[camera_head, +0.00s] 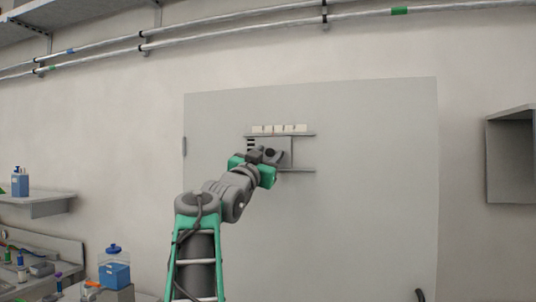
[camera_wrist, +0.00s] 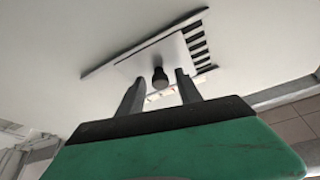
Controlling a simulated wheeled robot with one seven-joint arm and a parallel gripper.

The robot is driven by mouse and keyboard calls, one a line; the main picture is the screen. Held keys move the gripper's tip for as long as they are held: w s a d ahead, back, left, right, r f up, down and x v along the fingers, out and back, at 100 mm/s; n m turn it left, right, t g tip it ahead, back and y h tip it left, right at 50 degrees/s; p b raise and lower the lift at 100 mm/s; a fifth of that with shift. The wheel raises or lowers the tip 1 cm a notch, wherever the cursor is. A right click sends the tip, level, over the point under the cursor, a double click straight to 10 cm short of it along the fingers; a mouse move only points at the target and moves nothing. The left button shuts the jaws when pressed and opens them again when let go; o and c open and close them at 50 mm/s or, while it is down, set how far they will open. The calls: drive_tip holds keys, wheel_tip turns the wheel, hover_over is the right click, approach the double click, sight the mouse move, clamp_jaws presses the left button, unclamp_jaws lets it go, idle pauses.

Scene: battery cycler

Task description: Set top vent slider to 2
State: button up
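The top vent slider is a light grey plate (camera_head: 284,146) between two horizontal rails on a large grey panel. Its plate (camera_wrist: 157,60) and round dark knob (camera_wrist: 160,77) show in the wrist view, with dark vent slots (camera_wrist: 197,42) beside the plate. A white label strip (camera_head: 280,128) with several marks sits above the upper rail; its numbers are too small to read. My gripper (camera_wrist: 158,84) is open, with one finger on each side of the knob. A gap shows between the knob and each finger. In the head view my gripper (camera_head: 266,155) covers part of the plate.
The grey panel (camera_head: 370,200) is otherwise flat and clear around the vent. A wall shelf (camera_head: 512,155) is at the right and another shelf (camera_head: 40,203) at the left. Bottles and a blue container (camera_head: 115,273) stand at the lower left. Pipes run along the upper wall.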

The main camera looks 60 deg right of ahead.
clamp_jaws()
idle(1.2)
